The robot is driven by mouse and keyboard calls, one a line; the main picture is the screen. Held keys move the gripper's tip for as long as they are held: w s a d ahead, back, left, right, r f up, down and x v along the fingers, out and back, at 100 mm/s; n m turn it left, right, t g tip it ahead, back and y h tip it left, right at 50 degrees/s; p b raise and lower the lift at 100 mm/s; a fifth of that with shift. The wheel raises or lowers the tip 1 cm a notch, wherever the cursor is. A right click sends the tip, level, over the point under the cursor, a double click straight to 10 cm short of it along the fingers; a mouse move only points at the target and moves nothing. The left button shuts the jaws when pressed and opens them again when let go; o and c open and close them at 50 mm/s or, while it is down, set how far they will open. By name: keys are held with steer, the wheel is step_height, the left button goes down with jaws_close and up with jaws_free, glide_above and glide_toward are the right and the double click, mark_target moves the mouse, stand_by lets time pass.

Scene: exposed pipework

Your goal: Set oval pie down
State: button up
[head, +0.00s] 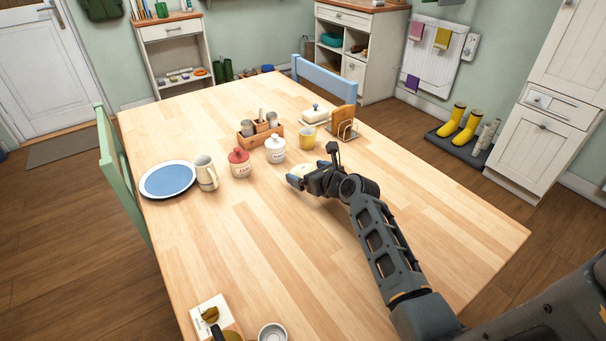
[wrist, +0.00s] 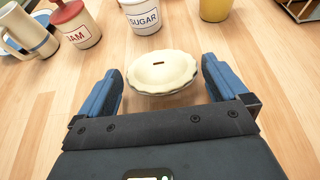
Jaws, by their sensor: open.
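The oval pie (wrist: 162,72), pale with a crimped rim and a small dark slot in its top, is between the two fingers of my gripper (wrist: 162,84) in the wrist view. The fingers are spread, with a gap visible on each side of the pie. The pie appears to rest on the wooden table (head: 330,230). In the head view my gripper (head: 312,180) is low over the table's middle, and the pie (head: 300,170) is mostly hidden behind it.
A mug (head: 206,173) and a blue plate (head: 167,180) are at the left. The table's right side is clear.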

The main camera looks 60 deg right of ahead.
mark_target(306, 168)
steer(key=shift+x, duration=1.45)
steer(key=shift+c, duration=0.2)
steer(key=c, duration=0.9)
steer(key=shift+o, duration=0.2)
steer(key=shift+r, duration=0.45)
steer(key=r, duration=0.3)
steer(key=shift+s+d+r+p, duration=0.2)
steer(key=shift+s+r+p, duration=0.1)
steer(key=shift+r+p, duration=0.1)
steer(key=s+d+r, duration=0.5)
steer(key=s+r, duration=0.1)
steer(key=s, duration=0.3)
steer(key=shift+s+d, duration=0.15)
steer(key=shift+d, duration=0.25)
